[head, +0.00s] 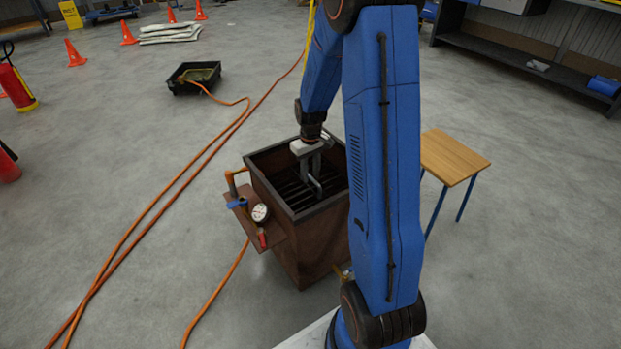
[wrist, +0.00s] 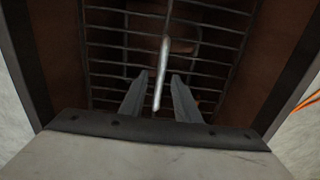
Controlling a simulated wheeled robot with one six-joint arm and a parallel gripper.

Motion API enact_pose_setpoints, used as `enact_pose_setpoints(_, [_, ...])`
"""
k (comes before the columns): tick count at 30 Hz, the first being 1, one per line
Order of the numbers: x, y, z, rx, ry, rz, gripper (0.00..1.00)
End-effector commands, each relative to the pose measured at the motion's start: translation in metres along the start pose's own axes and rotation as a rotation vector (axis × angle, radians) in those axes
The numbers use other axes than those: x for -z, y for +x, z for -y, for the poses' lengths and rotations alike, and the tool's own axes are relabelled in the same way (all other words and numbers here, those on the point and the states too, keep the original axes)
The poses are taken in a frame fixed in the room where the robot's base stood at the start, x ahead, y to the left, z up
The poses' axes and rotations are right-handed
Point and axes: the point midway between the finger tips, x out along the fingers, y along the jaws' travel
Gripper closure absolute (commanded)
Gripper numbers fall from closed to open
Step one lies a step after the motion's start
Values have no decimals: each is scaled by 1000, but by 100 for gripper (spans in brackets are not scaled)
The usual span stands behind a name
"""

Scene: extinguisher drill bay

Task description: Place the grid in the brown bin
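The brown bin (head: 300,245) stands on the floor in the middle of the head view, open at the top. The dark barred grid (head: 287,193) lies inside it, below the rim, and looks roughly level. In the wrist view the grid (wrist: 115,52) spans most of the bin's opening. A light metal handle (wrist: 162,72) rises from it. My gripper (head: 311,174) reaches down into the bin over the grid. In the wrist view the fingers of my gripper (wrist: 158,82) are apart, one on each side of the handle, with a visible gap on both sides.
A pressure gauge (head: 260,212) and valve fittings sit on the bin's left side. An orange hose (head: 165,208) runs across the floor. A wooden-topped table (head: 453,157) stands close on the right. A black tray (head: 195,78) lies behind left.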

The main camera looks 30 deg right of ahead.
Motion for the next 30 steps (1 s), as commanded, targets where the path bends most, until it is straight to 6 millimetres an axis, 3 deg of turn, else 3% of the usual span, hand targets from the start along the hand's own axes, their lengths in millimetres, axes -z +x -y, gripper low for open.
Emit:
enact_pose_setpoints(9, [0,-62,0,-1,0,-3,71])
enact_pose_setpoints(20, [-1,-96,2,-2,0,-5,71])
enact_pose_setpoints(25, [-16,-122,18,-10,0,-33,71])
enact_pose_setpoints(30, [-44,-160,45,-23,3,-81,71])
